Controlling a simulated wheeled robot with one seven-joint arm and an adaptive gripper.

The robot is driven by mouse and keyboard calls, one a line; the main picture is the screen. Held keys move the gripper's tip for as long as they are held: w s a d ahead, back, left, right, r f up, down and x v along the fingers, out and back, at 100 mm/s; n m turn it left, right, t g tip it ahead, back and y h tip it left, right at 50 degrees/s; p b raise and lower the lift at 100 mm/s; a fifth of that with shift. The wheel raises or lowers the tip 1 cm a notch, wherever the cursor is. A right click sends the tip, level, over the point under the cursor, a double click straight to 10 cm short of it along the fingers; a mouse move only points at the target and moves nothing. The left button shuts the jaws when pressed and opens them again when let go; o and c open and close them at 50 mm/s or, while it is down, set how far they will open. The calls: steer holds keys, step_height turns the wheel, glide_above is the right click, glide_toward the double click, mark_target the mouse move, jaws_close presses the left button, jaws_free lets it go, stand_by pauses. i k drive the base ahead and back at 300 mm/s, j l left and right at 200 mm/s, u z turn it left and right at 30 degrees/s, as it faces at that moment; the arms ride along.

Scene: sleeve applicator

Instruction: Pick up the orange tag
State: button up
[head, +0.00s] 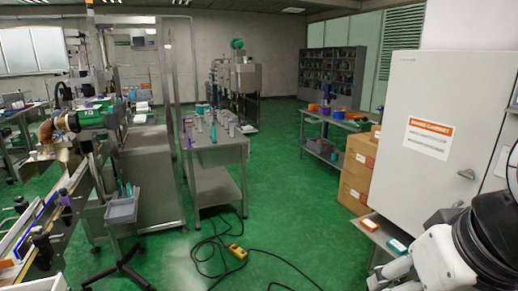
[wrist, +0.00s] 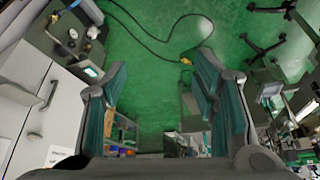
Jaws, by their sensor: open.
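A small orange tag-like piece with a pale edge (head: 369,224) lies on a low surface in front of the grey-white cabinet in the head view. A similar teal-and-white piece (head: 398,245) lies just right of and nearer than it. My gripper (wrist: 162,62) is open in the wrist view, with nothing between its fingers but distant floor. The teal-and-white piece also shows left of the fingers in the wrist view (wrist: 91,72). I cannot make out the orange piece there. In the head view my arm is at the lower right, and its fingers cannot be made out.
The cabinet (head: 440,120) stands close behind the low surface, with an orange-and-white label (head: 429,138) on its door. Cardboard boxes (head: 358,175) are stacked to its left. Black cable and a yellow control box (head: 237,251) lie on the open green floor.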

mark_target(367, 222)
steer(key=i+z, duration=0.2)
steer(key=i, duration=0.5)
steer(key=i+j+z, duration=0.15)
steer(key=i, duration=0.55)
steer(key=j, duration=0.1)
